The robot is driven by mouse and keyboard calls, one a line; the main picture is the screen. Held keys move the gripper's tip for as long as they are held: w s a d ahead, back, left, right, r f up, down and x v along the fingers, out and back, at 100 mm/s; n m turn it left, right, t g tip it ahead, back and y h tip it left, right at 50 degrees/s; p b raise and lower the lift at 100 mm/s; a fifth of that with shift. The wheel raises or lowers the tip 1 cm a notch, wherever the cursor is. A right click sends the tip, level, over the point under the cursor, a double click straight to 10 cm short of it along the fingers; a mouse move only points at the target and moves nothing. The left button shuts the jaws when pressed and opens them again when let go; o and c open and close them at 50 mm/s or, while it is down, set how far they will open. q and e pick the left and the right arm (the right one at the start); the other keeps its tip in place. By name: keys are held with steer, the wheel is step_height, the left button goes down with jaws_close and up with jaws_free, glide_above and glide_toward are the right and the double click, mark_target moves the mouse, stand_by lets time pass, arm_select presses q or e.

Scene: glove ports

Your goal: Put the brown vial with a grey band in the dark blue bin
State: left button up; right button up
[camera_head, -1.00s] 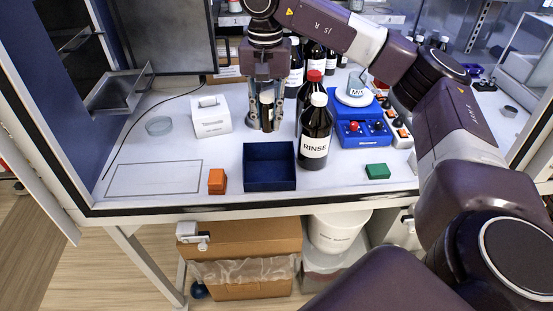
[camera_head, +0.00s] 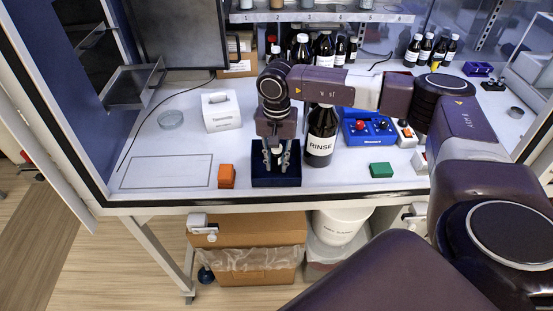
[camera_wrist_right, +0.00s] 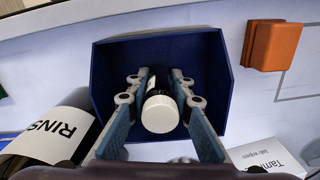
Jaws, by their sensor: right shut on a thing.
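The dark blue bin (camera_head: 276,181) stands near the front edge of the work surface; it fills the middle of the right wrist view (camera_wrist_right: 212,62). My right gripper (camera_head: 277,158) points down over the bin. Its two fingers are shut on a dark vial with a white cap (camera_wrist_right: 160,113), whose cap faces the wrist camera. The vial is within the bin's outline in that view; I cannot tell whether it touches the floor. Its band is hard to make out. My left gripper is not in view.
The RINSE bottle (camera_head: 320,143) stands close to the bin's right. An orange block (camera_head: 227,177) lies just left of the bin. A green block (camera_head: 381,170) and a blue device (camera_head: 368,134) are farther right. A white wipes box (camera_head: 221,112) stands behind left.

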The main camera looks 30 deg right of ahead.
steer(key=shift+f, duration=0.2)
steer(key=o, duration=0.9)
steer(key=shift+r, duration=0.15)
steer(key=shift+r, duration=0.25)
step_height(320, 180, up, 11)
steer(key=b, duration=0.4)
steer(key=shift+r, duration=0.35)
